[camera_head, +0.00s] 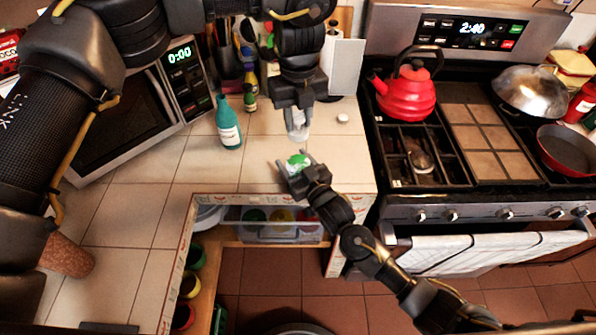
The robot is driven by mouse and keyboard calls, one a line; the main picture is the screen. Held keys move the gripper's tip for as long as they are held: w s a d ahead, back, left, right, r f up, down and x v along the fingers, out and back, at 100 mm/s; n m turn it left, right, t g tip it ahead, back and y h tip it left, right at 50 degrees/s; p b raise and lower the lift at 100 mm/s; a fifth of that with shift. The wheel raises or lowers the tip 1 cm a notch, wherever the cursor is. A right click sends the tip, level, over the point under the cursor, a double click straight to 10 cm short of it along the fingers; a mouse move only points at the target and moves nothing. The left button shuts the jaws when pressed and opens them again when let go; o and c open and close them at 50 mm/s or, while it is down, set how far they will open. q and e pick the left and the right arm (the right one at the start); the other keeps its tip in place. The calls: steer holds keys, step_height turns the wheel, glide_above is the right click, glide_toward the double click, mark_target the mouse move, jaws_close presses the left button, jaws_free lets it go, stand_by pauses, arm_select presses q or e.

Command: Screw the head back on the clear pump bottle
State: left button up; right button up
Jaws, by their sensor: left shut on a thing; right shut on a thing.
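My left gripper (297,122) points down over the counter near the middle of the head view. It is shut on a small pale, partly see-through piece (298,131), mostly hidden by the fingers. My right gripper (294,164) reaches up from the lower right, just below the left one in the picture. It is shut on a small green and white piece (298,161). The two held pieces appear apart. Both are too small and covered for me to tell which is the clear bottle and which is the pump head.
A teal bottle (229,124) stands on the tiled counter, left of my grippers. A small white round thing (342,118) lies to their right. A microwave (122,122) is at left, and a stove with a red kettle (408,90) at right.

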mark_target(298, 129)
arm_select(q)
steer(key=shift+f, duration=2.5)
steer(key=shift+f, duration=0.9)
steer(key=shift+f, duration=0.6)
